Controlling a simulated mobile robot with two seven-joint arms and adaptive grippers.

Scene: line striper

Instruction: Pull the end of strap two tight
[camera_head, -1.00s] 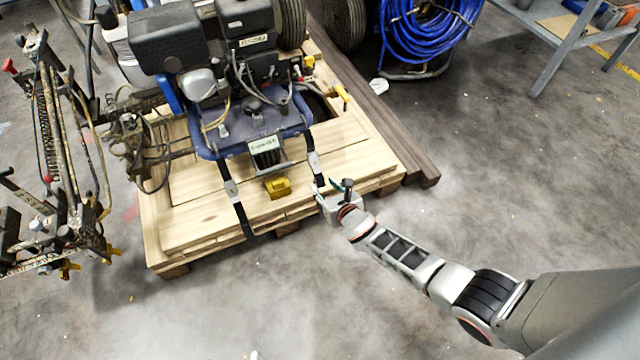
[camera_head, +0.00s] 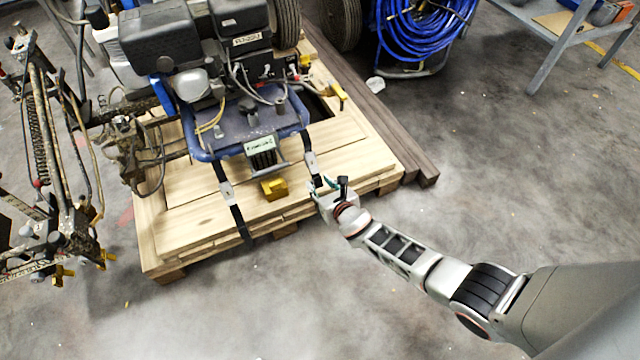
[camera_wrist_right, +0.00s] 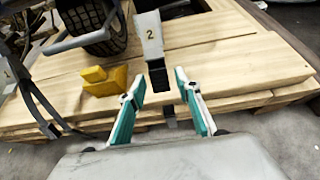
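Strap two is a black strap with a pale metal buckle marked "2" (camera_wrist_right: 151,38); it runs down over the pallet's front edge. In the head view its buckle (camera_head: 311,160) hangs below the machine's blue frame. My right gripper (camera_wrist_right: 160,95) is open, its teal-lined fingers on either side of the strap's black lower part (camera_wrist_right: 158,76). A small grey end piece (camera_wrist_right: 171,123) shows lower between the fingers; I cannot tell whether they touch it. In the head view the right gripper (camera_head: 320,188) is at the pallet's front edge. My left gripper is not in view.
The line striper (camera_head: 240,125) stands on a wooden pallet (camera_head: 190,222). Another black strap (camera_head: 234,210) hangs to the left. A yellow block (camera_head: 273,188) lies between the straps. Dark beams (camera_head: 395,145) lie along the pallet's right side. Floor in front is clear.

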